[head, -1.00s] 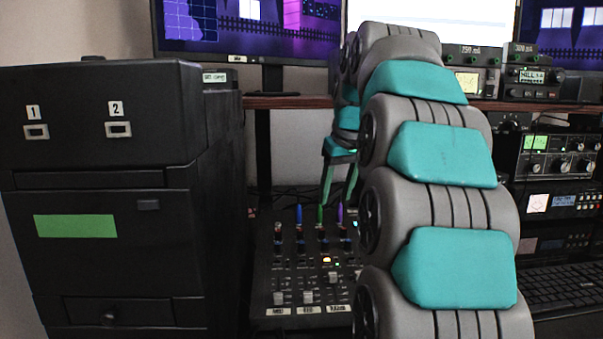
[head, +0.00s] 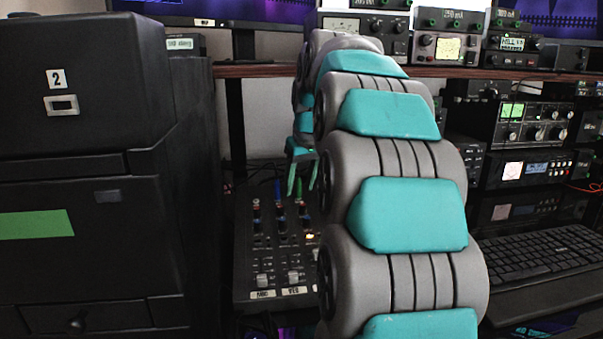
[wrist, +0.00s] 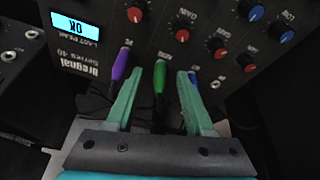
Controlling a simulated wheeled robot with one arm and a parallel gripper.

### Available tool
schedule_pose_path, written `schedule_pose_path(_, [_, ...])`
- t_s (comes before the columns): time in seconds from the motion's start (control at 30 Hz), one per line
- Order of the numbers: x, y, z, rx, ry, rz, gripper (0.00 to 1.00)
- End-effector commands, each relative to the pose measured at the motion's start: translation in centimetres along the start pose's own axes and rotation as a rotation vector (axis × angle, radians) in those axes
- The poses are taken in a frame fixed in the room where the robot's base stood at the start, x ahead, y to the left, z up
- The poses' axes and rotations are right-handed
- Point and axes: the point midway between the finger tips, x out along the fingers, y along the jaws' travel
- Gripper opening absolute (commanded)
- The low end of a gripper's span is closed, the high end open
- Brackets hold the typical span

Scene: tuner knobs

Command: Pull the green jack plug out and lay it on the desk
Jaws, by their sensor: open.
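The green jack plug (wrist: 159,78) stands upright in the mixer panel. It is between the purple plug (wrist: 121,64) and the blue plug (wrist: 193,78). My gripper (wrist: 160,72) is open, with one green finger on each side of the green plug and a gap to it on both sides. In the head view the green plug (head: 299,187) shows between the fingers of my gripper (head: 303,184), and the blue plug (head: 277,188) is to their left. The purple plug is hidden there behind my arm.
The mixer (head: 258,262) with its knobs and faders lies on the desk. A black cabinet (head: 95,235) stands close on the left, and a keyboard (head: 545,258) lies on the right. A shelf (head: 500,72) with radio gear runs above.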

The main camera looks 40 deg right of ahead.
Motion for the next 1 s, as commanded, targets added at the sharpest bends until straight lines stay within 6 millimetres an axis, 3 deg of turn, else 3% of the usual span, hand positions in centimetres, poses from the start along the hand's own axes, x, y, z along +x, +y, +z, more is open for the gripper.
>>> schedule_pose_path(0.3, [0.29,0.0,0.0,0.0,0.001,0.0,0.54])
schedule_pose_path(0.8, [0.29,-0.01,0.0,0.0,0.001,0.0,0.0])
schedule_pose_path(1.0, [0.28,-0.01,0.0,0.0,0.001,0.0,0.0])
